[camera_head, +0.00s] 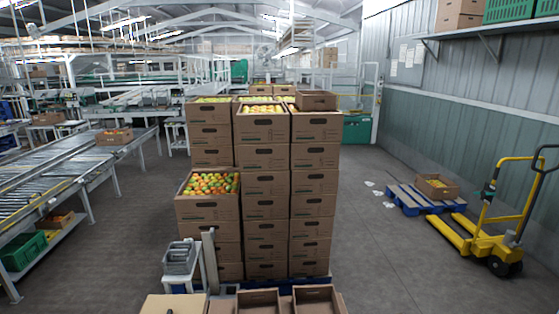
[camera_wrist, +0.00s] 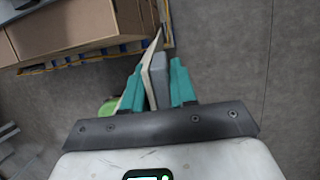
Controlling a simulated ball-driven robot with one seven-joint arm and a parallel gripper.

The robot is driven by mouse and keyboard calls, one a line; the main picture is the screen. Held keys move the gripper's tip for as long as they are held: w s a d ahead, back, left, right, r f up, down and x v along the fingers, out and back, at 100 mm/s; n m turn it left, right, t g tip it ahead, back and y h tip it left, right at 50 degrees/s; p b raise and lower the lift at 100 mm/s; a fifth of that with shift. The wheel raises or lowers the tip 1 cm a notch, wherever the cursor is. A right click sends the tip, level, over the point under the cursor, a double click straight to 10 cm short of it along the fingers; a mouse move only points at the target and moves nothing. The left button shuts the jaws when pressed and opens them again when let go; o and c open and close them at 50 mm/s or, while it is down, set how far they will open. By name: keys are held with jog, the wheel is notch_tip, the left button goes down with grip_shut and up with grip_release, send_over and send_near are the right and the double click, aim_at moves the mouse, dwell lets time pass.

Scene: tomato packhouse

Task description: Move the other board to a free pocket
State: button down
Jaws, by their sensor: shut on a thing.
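My gripper (camera_wrist: 156,82) shows in the wrist view, its teal fingers shut on a thin, pale board (camera_wrist: 153,58) that stands edge-on between them. A grey slab lies against the board inside the right finger; I cannot tell whether it is a separate thing. A bit of something green (camera_wrist: 109,106) shows beside the left finger. I cannot make out my gripper in the head view. No pocket and no second board can be told for certain in either view.
Stacked cartons (camera_head: 265,200) stand ahead, one with red and green tomatoes (camera_head: 211,184). A small grey bin (camera_head: 180,258) and a grey upright (camera_head: 210,262) are in front. Roller conveyors (camera_head: 45,180) run left. A yellow pallet jack (camera_head: 490,235) stands right; the floor between is mostly clear.

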jog(key=shift+w+v, duration=0.15)
jog(key=shift+v, duration=0.8)
jog(key=shift+w+v, duration=0.2)
jog(key=shift+v, duration=0.7)
jog(key=shift+w+v, duration=0.15)
jog(key=shift+v, duration=0.8)
jog(key=shift+r, duration=0.15)
jog(key=s+d+r, duration=0.1)
jog(key=s+d, duration=0.6)
jog(key=d, duration=0.1)
jog(key=shift+b, duration=0.3)
jog(key=shift+w, duration=0.1)
